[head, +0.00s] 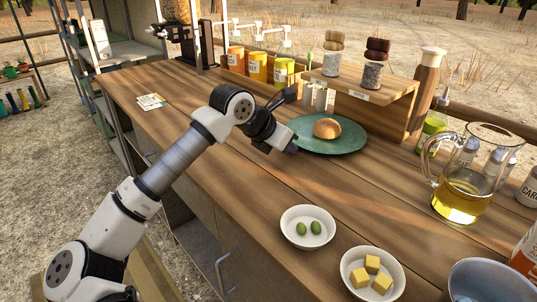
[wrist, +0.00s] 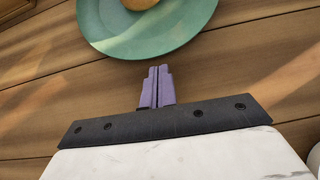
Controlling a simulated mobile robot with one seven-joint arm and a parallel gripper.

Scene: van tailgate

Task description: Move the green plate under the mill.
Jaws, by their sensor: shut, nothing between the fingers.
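The green plate (head: 352,140) lies flat on the wooden counter with a round bun (head: 327,128) on it. In the wrist view the plate (wrist: 180,30) is at the top, its far part cut off. Two glass mills stand on the wooden shelf behind it: a dark-topped mill (head: 374,70) and a pale-topped mill (head: 333,58). Which one the task means I cannot tell. My gripper (head: 292,149) is shut and empty beside the plate's near-left rim. In the wrist view its fingertips (wrist: 159,68) lie together just short of the rim; whether they touch it is unclear.
A tall wooden bottle-like item (head: 426,90) stands right of the shelf (head: 365,95). A glass oil jug (head: 462,190) is at the right. Bowls with olives (head: 290,232) and yellow cubes (head: 392,288) are in front. Spice tins (head: 256,68) stand behind. The counter left of my arm is mostly clear.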

